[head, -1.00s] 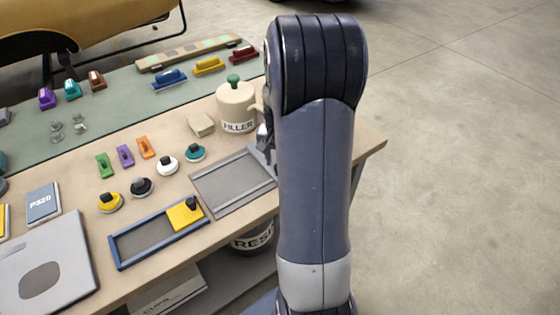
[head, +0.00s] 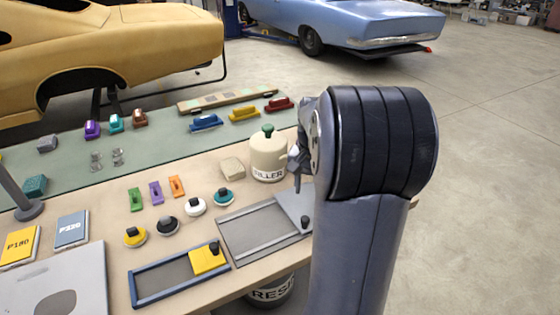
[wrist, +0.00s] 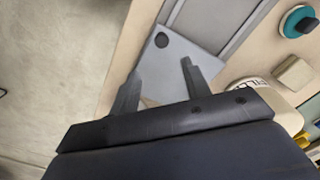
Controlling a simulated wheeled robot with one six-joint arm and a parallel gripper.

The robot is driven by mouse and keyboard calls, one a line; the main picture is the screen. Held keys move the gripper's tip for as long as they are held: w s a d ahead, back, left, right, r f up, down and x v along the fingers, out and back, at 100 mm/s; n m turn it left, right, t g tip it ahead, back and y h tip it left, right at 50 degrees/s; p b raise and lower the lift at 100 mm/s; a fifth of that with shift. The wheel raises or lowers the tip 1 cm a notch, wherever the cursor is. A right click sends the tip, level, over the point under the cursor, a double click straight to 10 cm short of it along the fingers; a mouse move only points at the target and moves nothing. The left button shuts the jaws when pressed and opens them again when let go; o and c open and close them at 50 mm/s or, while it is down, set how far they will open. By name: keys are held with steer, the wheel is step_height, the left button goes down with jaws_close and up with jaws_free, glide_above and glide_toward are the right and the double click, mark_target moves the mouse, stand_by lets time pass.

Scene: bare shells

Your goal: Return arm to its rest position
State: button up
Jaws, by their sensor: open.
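My arm stands upright at the right of the head view, in front of the bench's right end. My gripper (wrist: 160,72) is open and empty in the wrist view, its two fingers apart. In the head view it is mostly hidden behind my arm, with a bit showing left of the upper joint. A grey plate with a dark knob (wrist: 186,45) lies beyond the fingers in the wrist view. In the head view this grey plate (head: 292,203) lies at the right end of a grey framed tray (head: 245,246). I cannot tell how high the gripper is above it.
A cream filler can (head: 269,158) stands close to the gripper. A blue-framed tray (head: 160,297) holds a yellow block (head: 207,259). Several coloured knobs and blocks cover the bench. A yellow car shell (head: 120,65) stands behind. The floor at right (head: 490,180) is clear.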

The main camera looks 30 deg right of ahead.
mark_target(302, 220)
step_height(302, 220, down, 10)
steer(key=shift+a, duration=0.1)
steer(key=shift+a+f, duration=0.4)
steer(key=shift+a, duration=0.9)
steer(key=shift+r, duration=0.1)
